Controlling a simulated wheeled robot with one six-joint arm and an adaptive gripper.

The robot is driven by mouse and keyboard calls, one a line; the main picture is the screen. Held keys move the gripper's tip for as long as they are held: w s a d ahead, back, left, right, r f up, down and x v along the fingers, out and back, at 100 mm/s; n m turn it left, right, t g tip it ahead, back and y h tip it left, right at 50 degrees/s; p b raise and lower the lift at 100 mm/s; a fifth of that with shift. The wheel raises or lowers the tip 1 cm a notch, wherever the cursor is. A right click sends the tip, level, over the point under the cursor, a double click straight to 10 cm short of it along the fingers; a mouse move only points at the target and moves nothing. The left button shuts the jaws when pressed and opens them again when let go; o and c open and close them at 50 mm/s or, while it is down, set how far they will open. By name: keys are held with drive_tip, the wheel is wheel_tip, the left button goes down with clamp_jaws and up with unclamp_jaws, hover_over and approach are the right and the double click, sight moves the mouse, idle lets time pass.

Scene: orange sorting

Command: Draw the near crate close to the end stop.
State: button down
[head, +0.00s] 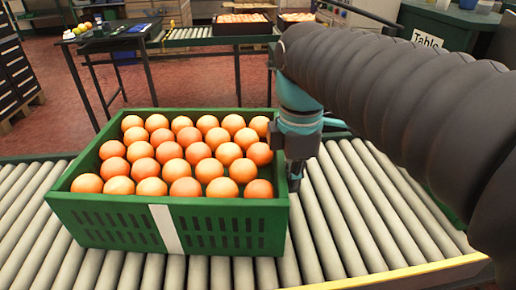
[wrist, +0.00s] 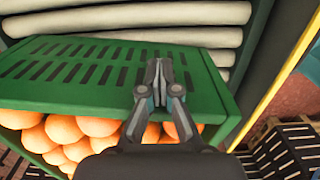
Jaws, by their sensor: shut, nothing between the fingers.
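The near crate (head: 105,218) is green with slotted walls and a white strip on its front, and sits level on the roller conveyor. It is filled with rows of oranges (head: 171,169). My gripper (head: 294,184) points down at the crate's right side, its fingers shut and empty. In the wrist view the closed fingertips (wrist: 158,70) show against the slotted green wall (wrist: 85,68). I cannot tell whether they touch it. I cannot make out the end stop for certain; a yellow strip (head: 400,275) runs along the conveyor's edge at the lower right.
Bare rollers (head: 350,205) lie to the right of the crate, and more show at its left. My dark arm covers the upper right. Behind stand a dark table (head: 108,40) and another conveyor with a crate of oranges (head: 243,27). Dark slatted crates (wrist: 285,150) show in the wrist view.

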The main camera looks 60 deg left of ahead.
sight(189, 183)
drive_tip(key=s+a+p, duration=0.1)
drive_tip(key=s+a, duration=0.2)
drive_tip(key=s, duration=0.3)
drive_tip(key=s+a+p, duration=0.1)
drive_tip(key=s+a, duration=0.2)
drive_tip(key=s, duration=0.3)
drive_tip(key=s+a+p, duration=0.1)
drive_tip(key=s+a, duration=0.2)
drive_tip(key=s, duration=0.3)
drive_tip(key=shift+s+a, duration=0.15)
drive_tip(key=shift+a, duration=0.05)
idle(0.5)
drive_tip(key=shift+w+d, duration=0.3)
drive_tip(key=shift+w, duration=0.3)
drive_tip(key=shift+w+d, duration=0.25)
drive_tip(key=shift+w, duration=0.3)
wheel_tip(189, 183, up, 12)
idle(0.3)
